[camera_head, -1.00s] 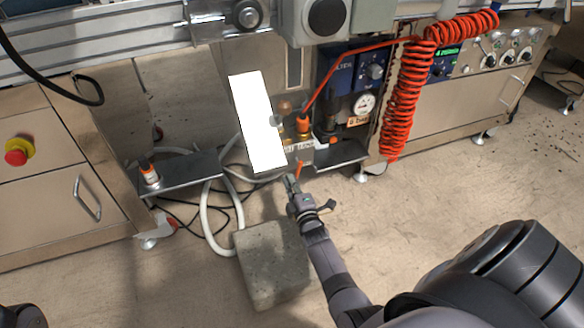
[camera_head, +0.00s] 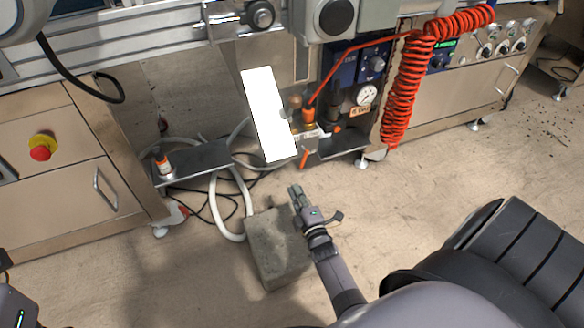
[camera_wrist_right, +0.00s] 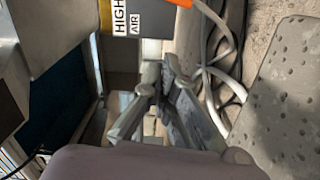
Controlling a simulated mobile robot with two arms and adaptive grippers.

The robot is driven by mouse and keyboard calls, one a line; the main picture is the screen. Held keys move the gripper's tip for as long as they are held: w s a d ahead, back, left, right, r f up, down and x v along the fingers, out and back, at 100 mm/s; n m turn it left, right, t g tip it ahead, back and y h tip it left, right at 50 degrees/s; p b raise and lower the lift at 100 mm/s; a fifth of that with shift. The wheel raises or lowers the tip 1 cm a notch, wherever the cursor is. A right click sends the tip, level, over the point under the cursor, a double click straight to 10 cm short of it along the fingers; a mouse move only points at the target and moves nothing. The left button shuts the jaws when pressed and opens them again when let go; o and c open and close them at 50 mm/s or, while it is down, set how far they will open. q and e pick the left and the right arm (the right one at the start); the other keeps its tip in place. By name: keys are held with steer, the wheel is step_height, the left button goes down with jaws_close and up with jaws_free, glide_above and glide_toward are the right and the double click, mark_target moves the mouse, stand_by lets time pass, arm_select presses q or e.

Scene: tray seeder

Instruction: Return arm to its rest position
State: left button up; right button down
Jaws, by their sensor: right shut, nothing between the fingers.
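My right gripper (camera_head: 295,189) is shut and empty. In the head view it shows below the air unit, with its arm coming up from the bottom right. An orange lever (camera_head: 304,157) hangs under the air unit's fittings, and a clear gap lies between it and the fingertips. In the right wrist view the two fingers (camera_wrist_right: 161,68) meet near the tips. The "HIGH AIR" label (camera_wrist_right: 127,18) is beyond them at the top. My left gripper does not show clearly; only a dark grey part is at the lower left edge.
A concrete block (camera_head: 275,262) stands on the floor just below the right gripper. A white hose (camera_head: 222,212) and black cables lie left of it. A coiled red hose (camera_head: 403,95) hangs to the right.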

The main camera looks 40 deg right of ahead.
steer(key=shift+v, duration=0.8)
